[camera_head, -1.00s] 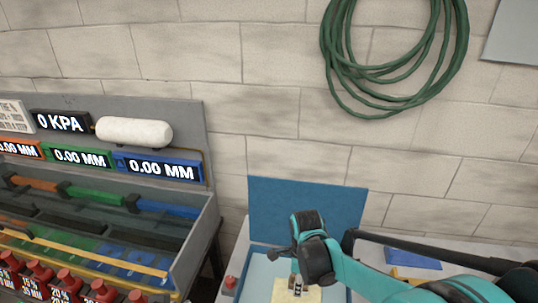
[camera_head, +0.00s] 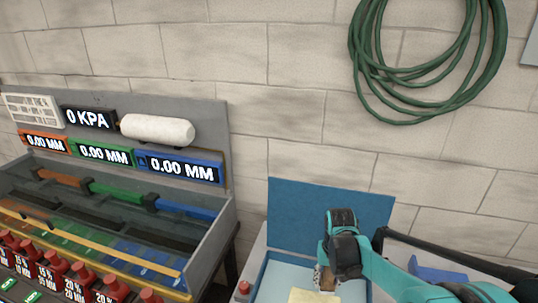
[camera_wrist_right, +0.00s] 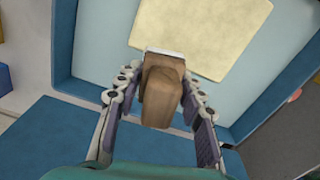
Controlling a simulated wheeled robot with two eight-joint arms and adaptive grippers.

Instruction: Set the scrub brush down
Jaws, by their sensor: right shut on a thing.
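The scrub brush shows in the right wrist view as a brown wooden block (camera_wrist_right: 162,92) with a pale strip along its far edge. My right gripper (camera_wrist_right: 158,85) is shut on it, with a finger on each side. In the head view, the brush (camera_head: 328,280) is a small brown patch under my right gripper (camera_head: 325,274). It is over the blue tray (camera_wrist_right: 60,40), near a pale yellow pad (camera_wrist_right: 205,30) on the light floor. I cannot tell whether the brush touches the floor. My left gripper is not in view.
A blue upright panel (camera_head: 330,225) stands behind the tray. A red button (camera_head: 244,287) is left of it. A green hose (camera_head: 430,95) hangs on the wall.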

